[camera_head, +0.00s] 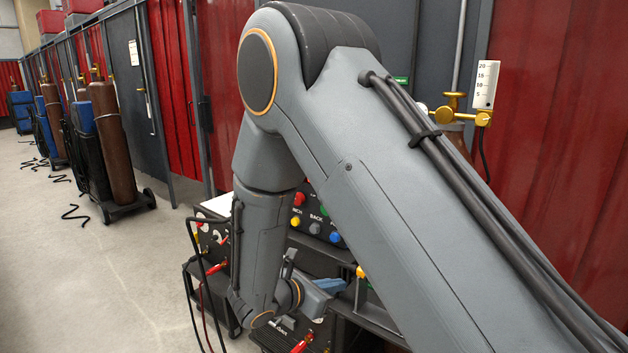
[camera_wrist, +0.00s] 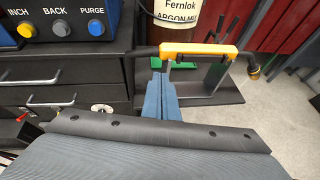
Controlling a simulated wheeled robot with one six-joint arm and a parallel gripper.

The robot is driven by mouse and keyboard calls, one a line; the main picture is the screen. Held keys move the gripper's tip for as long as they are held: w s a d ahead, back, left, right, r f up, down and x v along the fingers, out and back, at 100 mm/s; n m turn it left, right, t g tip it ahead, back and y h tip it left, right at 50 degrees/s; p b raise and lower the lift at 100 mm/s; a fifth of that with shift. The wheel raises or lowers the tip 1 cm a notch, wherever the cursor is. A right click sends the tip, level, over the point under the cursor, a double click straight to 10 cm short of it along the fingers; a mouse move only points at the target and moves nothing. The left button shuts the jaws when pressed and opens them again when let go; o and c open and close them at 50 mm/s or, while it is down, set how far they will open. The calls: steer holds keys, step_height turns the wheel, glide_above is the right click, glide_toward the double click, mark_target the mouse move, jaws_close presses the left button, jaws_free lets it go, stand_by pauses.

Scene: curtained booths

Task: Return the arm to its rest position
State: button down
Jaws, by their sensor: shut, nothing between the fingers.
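My arm rises from the lower right of the head view to a bend at the top and then hangs down in front of the machine cart. My gripper (camera_wrist: 161,78) shows in the wrist view as two blue-grey fingers close together, shut and empty. In the head view, my blue gripper (camera_head: 328,285) points right, partly hidden behind my arm. In the wrist view, a yellow handle (camera_wrist: 198,50) with a black neck and brass tip appears just beyond the fingertips. I cannot tell whether they touch.
A control panel (camera_head: 318,222) with coloured buttons and black drawers (camera_wrist: 65,75) stand close by. A labelled gas cylinder (camera_wrist: 175,22) stands beyond the handle. Red curtains (camera_head: 560,120) close off the right. Cylinders on a trolley (camera_head: 112,145) stand at left. The floor (camera_head: 90,285) at lower left is mostly clear.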

steer(key=s+d+m+g+y+b, duration=0.1)
steer(key=s+d+m+g, duration=0.7)
steer(key=s+d+m, duration=0.4)
steer(key=s+d+r+m+y+b, duration=0.1)
steer(key=s+m+y, duration=0.6)
steer(key=m, duration=0.7)
steer(key=shift+s+d+r+y+b, duration=0.15)
steer(key=shift+d+r+y+b, duration=0.25)
steer(key=shift+d+y+b, duration=0.25)
steer(key=shift+a, duration=0.1)
